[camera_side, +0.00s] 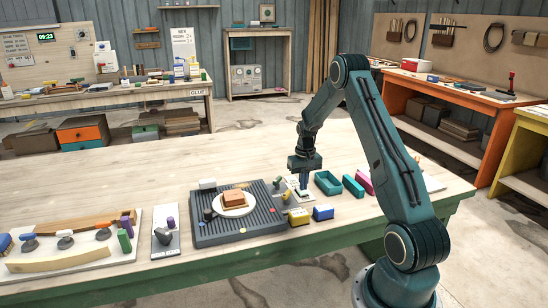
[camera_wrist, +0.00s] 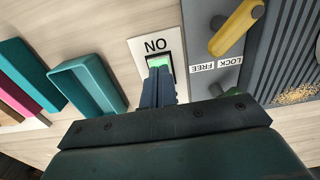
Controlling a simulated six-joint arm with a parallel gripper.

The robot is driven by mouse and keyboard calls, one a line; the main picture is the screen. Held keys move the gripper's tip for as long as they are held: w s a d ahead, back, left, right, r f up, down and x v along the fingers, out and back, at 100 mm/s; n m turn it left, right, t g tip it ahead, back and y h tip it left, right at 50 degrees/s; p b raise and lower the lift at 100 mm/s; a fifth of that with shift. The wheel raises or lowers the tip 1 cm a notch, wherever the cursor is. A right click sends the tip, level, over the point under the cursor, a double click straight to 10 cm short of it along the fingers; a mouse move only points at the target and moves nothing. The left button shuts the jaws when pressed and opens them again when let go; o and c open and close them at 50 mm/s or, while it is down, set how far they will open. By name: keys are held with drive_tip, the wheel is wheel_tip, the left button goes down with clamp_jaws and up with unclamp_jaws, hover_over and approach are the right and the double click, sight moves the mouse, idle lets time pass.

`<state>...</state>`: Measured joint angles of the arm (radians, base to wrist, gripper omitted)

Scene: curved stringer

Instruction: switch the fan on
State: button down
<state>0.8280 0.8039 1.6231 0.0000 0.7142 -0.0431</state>
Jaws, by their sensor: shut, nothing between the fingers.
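A white switch plate (camera_wrist: 142,46) shows in the wrist view with the letters of "ON" seen upside down. A green rocker (camera_wrist: 154,61) is set in it. My gripper (camera_wrist: 158,77) is shut and empty, with its fingertips at the near edge of the green rocker; I cannot tell whether they press on it. In the side view my gripper (camera_side: 304,187) points straight down over the small switch plate (camera_side: 291,184), at the right of a ribbed dark panel. The fingers hide part of the rocker. I cannot make out a fan in either view.
The ribbed panel (camera_side: 256,228) bears a white plate (camera_side: 245,209) with a brown block (camera_side: 234,199). A yellow handle (camera_wrist: 237,28) stands by a LOCK/FREE label (camera_wrist: 215,66). A teal tray (camera_wrist: 76,92) lies left of the switch. Yellow (camera_side: 299,217) and blue (camera_side: 323,213) blocks sit in front.

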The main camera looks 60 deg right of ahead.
sight(302, 193)
drive_tip(key=shift+r, duration=2.95)
drive_tip(key=a+r+n+t+h, duration=0.1)
drive_tip(key=a+r+n+t, duration=0.25)
drive_tip(key=a+r, duration=1.65)
drive_tip(key=s+a+n+t+y, duration=0.1)
drive_tip(key=s+a+n, duration=0.4)
drive_tip(key=s+a, duration=1.1)
drive_tip(key=shift+s+a+r+t, duration=0.45)
drive_tip(key=shift+a+t, duration=0.1)
drive_tip(key=shift+a, duration=0.3)
